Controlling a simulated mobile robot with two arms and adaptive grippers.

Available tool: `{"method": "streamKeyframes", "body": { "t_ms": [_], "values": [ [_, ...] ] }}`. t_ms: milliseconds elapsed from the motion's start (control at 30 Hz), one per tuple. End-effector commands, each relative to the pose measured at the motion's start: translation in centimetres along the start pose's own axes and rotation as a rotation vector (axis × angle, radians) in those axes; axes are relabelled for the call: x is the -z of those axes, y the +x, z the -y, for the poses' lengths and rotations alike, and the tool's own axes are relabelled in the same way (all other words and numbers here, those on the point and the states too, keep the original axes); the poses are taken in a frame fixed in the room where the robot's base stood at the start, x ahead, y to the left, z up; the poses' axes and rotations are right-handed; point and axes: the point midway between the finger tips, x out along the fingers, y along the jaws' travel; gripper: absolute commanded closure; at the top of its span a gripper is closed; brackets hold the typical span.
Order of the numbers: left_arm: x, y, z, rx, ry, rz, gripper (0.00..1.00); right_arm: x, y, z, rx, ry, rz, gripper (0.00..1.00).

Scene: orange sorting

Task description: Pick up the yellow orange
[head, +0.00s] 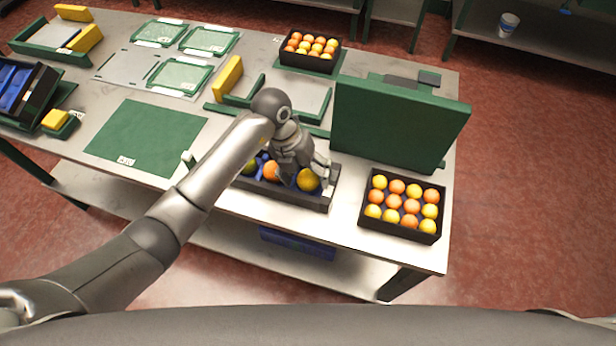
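A yellow orange (308,180) lies at the right end of a long dark tray (318,203) near the table's front edge. My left gripper (305,178) reaches down over the tray, with its fingers at this yellow orange and partly in front of the tray. I cannot tell if the fingers touch or hold the fruit. My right gripper is not in view.
A black crate (399,231) of yellow and orange fruit stands to the right, and another crate (311,64) at the back. A green upright panel (398,125) stands behind the tray's right side. A green mat (147,137) lies clear at left.

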Motion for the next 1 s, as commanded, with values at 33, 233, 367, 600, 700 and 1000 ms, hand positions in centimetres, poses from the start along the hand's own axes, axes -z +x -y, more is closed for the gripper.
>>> {"method": "streamKeyframes", "body": {
  "t_ms": [33, 233, 367, 600, 700, 1000],
  "values": [
    [0.27, 0.45, -0.28, -0.006, -0.004, -0.009, 0.28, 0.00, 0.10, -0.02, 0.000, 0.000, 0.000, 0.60],
    [0.36, 0.56, -0.37, -0.007, -0.005, -0.012, 0.36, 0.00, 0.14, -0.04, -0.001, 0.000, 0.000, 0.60],
    [0.41, 0.65, -0.47, -0.010, -0.006, -0.014, 0.53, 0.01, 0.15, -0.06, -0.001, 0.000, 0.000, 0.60],
    [0.60, 0.87, -0.80, -0.018, -0.006, -0.020, 0.84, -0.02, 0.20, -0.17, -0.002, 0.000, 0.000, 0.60],
    [0.65, 0.92, -0.85, -0.020, -0.006, -0.021, 0.91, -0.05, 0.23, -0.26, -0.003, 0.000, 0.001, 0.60],
    [0.63, 0.86, -0.84, -0.020, -0.007, -0.021, 0.92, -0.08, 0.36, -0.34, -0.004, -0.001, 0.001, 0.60]
  ]
}}
